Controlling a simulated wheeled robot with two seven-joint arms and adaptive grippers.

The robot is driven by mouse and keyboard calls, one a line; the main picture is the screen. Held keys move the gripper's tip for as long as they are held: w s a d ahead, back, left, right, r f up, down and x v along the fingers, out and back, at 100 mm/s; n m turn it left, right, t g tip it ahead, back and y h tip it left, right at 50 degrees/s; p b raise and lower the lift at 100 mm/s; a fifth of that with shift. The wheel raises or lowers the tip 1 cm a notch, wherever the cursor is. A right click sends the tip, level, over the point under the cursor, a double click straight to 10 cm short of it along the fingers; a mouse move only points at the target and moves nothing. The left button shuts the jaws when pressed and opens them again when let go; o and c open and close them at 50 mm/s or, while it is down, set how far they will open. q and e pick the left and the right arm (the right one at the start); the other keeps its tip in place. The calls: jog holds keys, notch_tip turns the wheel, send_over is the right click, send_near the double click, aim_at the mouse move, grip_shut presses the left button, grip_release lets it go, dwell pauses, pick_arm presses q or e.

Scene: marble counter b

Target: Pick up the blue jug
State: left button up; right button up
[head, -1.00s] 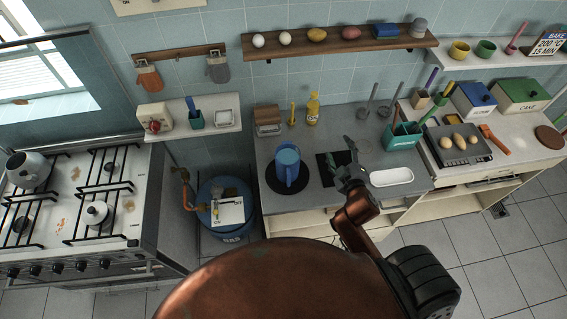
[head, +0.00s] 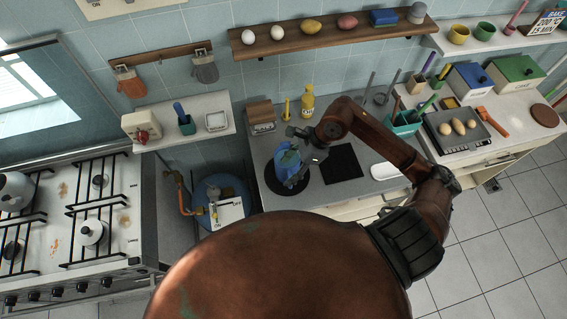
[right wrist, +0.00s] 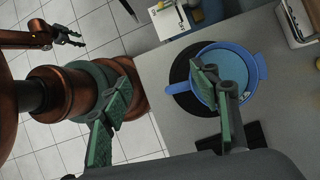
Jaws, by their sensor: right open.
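The blue jug (head: 287,161) stands upright on a round black mat (head: 272,187) on the grey counter. In the right wrist view, I look down into the jug (right wrist: 236,62), with its handle toward the left. My right gripper (head: 299,156) is open at the jug and partly hides it in the head view. In the right wrist view, one finger of the right gripper (right wrist: 165,82) overlaps the jug's opening and the other is well to the left, beyond the handle; contact cannot be told. My left gripper (right wrist: 68,38) shows small at upper left, away from the jug; its opening is unclear.
A square black mat (head: 342,162) lies right of the jug. A yellow bottle (head: 307,104) and a wooden box (head: 261,117) stand behind it. A white tray (head: 388,172) and a teal caddy (head: 404,123) are farther right. The stove (head: 120,230) is at left.

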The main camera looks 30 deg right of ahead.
aim_at(291, 174)
jog(key=shift+w+d+f+h+p, duration=0.15)
jog(key=shift+d+f+h+p, duration=0.2)
jog(key=shift+f, duration=1.05)
jog(key=shift+w+d+f+h+p, duration=0.25)
jog(key=shift+f+h+p, duration=0.2)
jog(key=shift+f, duration=0.95)
jog(key=shift+w+d+f+h+p, duration=0.1)
jog(key=shift+d+f+h+p, duration=0.25)
jog(key=shift+f, duration=1.05)
pick_arm(q)
jog(key=shift+w+r, duration=0.25)
jog(key=shift+r, duration=0.95)
pick_arm(e)
jog(key=shift+c, duration=0.4)
grip_shut()
pick_arm(q)
jog(key=shift+w, duration=0.1)
pick_arm(e)
jog(key=shift+r, duration=0.1)
